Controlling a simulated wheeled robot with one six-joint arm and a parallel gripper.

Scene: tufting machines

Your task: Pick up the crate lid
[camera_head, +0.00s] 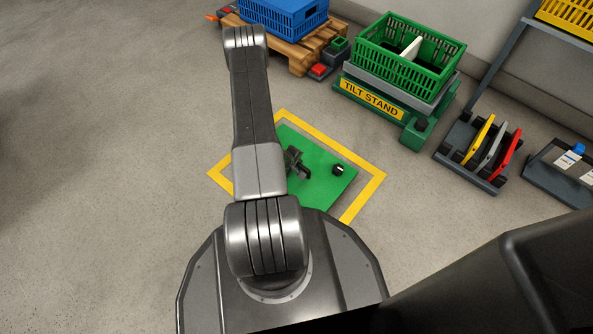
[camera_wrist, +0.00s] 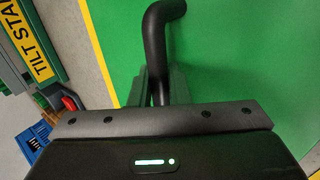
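A flat green panel, which I take to be the crate lid (camera_head: 318,188), lies within a yellow square outline on the floor. My arm hides its left part. It fills much of the wrist view (camera_wrist: 240,60), where a black curved bar handle (camera_wrist: 157,40) shows over it. My gripper (camera_head: 297,165) is low over the panel. In the wrist view its two fingers (camera_wrist: 159,88) stand on either side of the handle, close to it. Whether they press on it I cannot tell. A small black piece (camera_head: 338,170) shows on the panel's right part.
A green tilt stand (camera_head: 409,132) holds a tilted green crate (camera_head: 378,57) at the back. A blue crate (camera_head: 283,20) sits on a wooden pallet (camera_head: 304,58). A dark rack (camera_head: 466,171) with coloured plates stands at the right. The floor at the left is clear.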

